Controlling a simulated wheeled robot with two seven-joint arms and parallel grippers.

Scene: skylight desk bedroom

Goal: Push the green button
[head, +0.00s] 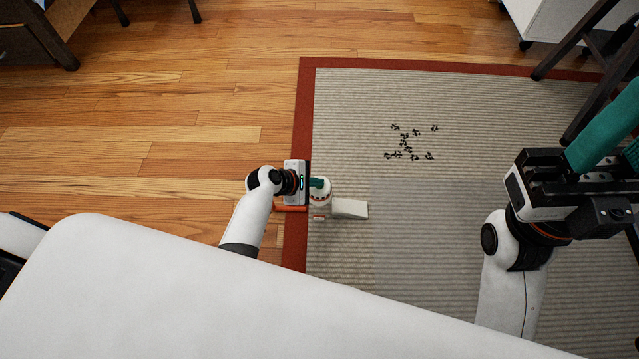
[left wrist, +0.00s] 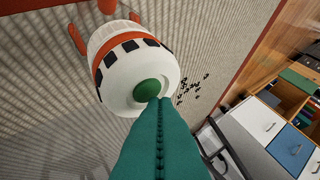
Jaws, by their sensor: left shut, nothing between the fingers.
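The green button (left wrist: 147,90) is a small round dome at the centre of a white disc, on the end of a white toy-like body (left wrist: 118,52) with an orange band and dark squares. In the head view the white and red body (head: 320,197) shows, but the button is hidden by my left gripper (head: 318,183). In the left wrist view my teal fingers (left wrist: 163,103) are shut and empty. Their tips overlap the button's lower right edge; I cannot tell whether they touch it. My right gripper (head: 605,125) is at the right edge, partly cut off.
A white block (head: 350,209) is right beside the body. A grey rug (head: 450,110) with a red border and small dark marks covers the floor. Dark furniture legs stand at the upper right. Open wooden floor (head: 180,130) lies to the left.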

